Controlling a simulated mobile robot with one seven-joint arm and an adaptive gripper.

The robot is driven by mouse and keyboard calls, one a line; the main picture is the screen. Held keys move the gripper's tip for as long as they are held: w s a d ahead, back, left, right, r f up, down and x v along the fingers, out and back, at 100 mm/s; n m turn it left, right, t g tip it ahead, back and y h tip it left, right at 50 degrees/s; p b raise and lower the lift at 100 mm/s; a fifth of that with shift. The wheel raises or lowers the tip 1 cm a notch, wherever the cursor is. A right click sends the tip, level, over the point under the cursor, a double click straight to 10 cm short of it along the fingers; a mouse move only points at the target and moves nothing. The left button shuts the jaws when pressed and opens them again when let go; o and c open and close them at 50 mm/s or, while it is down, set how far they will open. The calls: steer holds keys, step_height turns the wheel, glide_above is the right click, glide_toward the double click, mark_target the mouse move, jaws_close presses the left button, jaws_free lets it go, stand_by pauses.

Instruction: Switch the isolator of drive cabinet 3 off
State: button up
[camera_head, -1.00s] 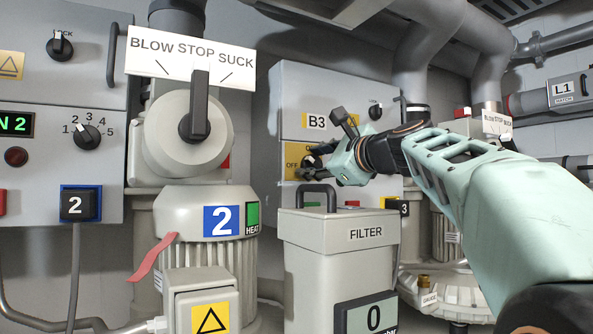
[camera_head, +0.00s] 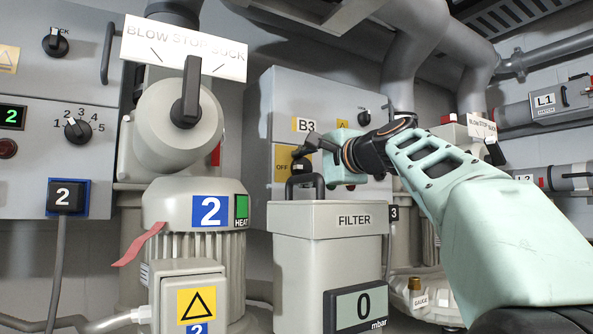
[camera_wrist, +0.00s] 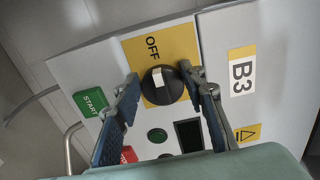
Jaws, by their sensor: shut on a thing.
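Drive cabinet 3 (camera_head: 330,90) is the grey box marked B3. Its isolator is a round black knob on a yellow plate (camera_head: 283,158) with OFF printed at its left. In the wrist view the isolator knob (camera_wrist: 171,88) has a white mark on the side toward the word OFF. My gripper (camera_wrist: 160,80) has one blue-padded finger on each side of the knob and is shut on it.
The filter housing (camera_head: 328,250) with its black top handle stands just below my gripper. Blower 2 (camera_head: 180,150) stands to the left. The wrist view shows a green START button (camera_wrist: 90,101), a red button (camera_wrist: 128,155) and a dark display (camera_wrist: 188,136) near the fingers.

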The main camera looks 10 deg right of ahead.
stand_by(0.4)
steer(key=o, duration=1.1)
steer(key=shift+o, duration=0.2)
steer(key=v, duration=0.7)
steer(key=shift+s, duration=0.3)
steer(key=shift+d, duration=0.15)
